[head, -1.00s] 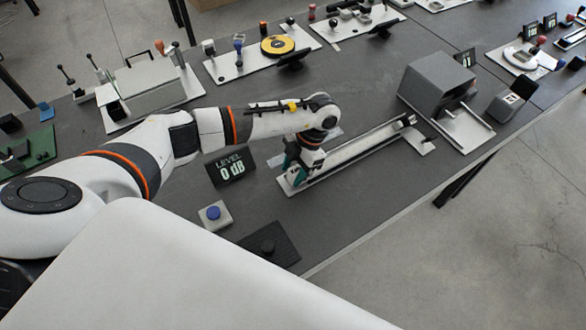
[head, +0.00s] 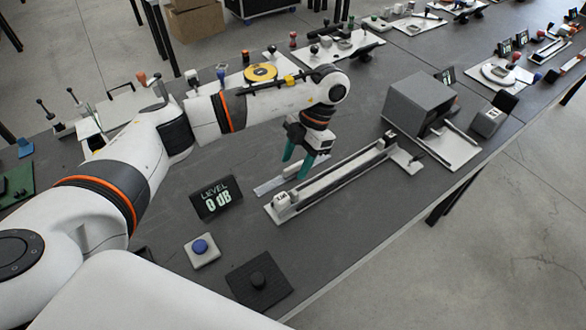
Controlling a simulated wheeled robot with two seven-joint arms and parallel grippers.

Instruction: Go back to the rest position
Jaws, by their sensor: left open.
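My left gripper (head: 294,170) is open and empty, its two teal fingers pointing down. It hangs above the near-left end of the slider rail (head: 335,180), clear of the small white block (head: 282,200) at that end. My left arm reaches in from the left. My right gripper is not in view.
A display (head: 215,197) reading "LEVEL 0 dB" stands left of the rail. A grey box (head: 418,103) stands right of the rail, and boards with devices line the table's back.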

